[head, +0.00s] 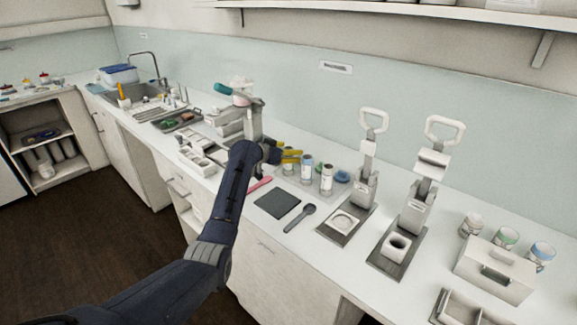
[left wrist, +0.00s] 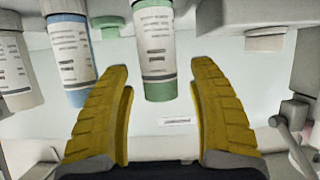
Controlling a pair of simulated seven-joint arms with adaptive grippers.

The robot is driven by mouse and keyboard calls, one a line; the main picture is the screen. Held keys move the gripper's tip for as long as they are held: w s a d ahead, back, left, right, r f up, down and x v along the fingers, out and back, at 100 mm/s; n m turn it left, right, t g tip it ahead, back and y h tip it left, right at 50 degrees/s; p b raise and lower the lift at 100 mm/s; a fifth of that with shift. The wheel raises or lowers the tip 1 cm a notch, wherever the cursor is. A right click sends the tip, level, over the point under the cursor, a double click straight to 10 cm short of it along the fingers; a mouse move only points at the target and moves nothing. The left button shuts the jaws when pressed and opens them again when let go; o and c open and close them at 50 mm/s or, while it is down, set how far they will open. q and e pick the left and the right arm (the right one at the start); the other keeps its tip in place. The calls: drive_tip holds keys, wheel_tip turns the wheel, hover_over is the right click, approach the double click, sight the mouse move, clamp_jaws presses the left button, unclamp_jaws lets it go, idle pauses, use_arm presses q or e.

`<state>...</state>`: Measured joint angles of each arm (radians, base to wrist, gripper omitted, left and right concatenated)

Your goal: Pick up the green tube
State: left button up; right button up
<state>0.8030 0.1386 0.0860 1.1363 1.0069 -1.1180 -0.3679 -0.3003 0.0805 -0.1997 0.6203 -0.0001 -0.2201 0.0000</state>
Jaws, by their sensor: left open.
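The green tube (left wrist: 155,50), white with a printed label and a green band, shows in the left wrist view straight ahead of the gap between the fingers. My left gripper (left wrist: 162,100) has two yellow ridged fingers spread wide. No contact with the tube shows. In the head view my left gripper (head: 291,156) is at the row of tubes on the counter, and it seems to cover most of the green tube there. A blue-banded tube (left wrist: 70,55) stands beside the green one, left in the wrist view. My right gripper is not in view.
The blue tube (head: 307,168) and a white tube (head: 326,178) stand close by the gripper. A dark square pad (head: 277,204), a dark spoon (head: 300,218) and a pink tool (head: 259,185) lie in front. Two lever presses (head: 365,185) (head: 415,205) stand to the right.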

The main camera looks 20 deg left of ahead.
use_arm(q)
clamp_jaws()
idle(0.6)
wheel_tip(320, 180, up, 20)
idle(0.9)
